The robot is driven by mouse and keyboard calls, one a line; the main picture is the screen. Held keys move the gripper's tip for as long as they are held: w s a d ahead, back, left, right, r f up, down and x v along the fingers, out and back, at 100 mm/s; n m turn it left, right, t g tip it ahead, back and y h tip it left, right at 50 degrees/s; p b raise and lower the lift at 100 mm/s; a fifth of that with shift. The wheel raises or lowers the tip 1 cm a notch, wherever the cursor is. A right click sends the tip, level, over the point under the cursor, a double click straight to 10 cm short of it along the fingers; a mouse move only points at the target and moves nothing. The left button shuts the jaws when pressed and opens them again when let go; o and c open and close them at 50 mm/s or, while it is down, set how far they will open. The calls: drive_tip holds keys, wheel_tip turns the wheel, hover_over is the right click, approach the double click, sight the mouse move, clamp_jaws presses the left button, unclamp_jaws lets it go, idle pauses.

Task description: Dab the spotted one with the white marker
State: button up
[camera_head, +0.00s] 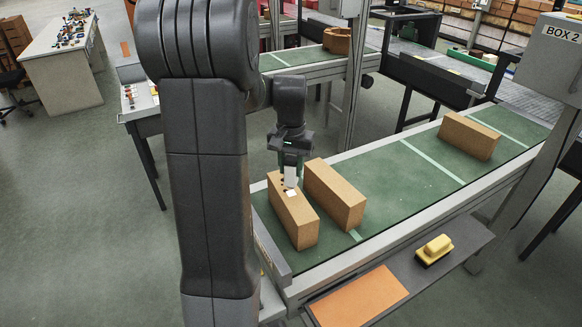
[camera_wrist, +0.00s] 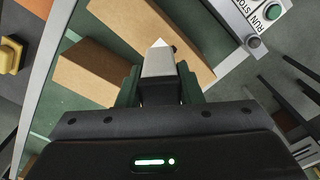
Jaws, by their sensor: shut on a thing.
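My gripper (camera_head: 290,162) is shut on the white marker (camera_head: 291,177), a pale block with a pointed end. It points down over the top of the nearest-left tan brick (camera_head: 297,222). In the wrist view the marker (camera_wrist: 158,62) sits between the fingers, its tip over that brick (camera_wrist: 125,22). A white patch shows on the brick's top by the tip; I cannot tell whether the tip touches. A second brick (camera_head: 335,193) stands close beside it to the right, and a third brick (camera_head: 469,136) is farther along. Spots are not clear on any brick.
The bricks stand on a green conveyor (camera_head: 400,178) with pale cross lines and grey side rails. A grey BOX 2 cabinet (camera_head: 551,58) stands at the right. The belt's middle is clear.

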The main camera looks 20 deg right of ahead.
sight(291, 159)
drive_tip(key=shift+r+p, duration=1.35)
drive_tip(key=shift+r, duration=0.7)
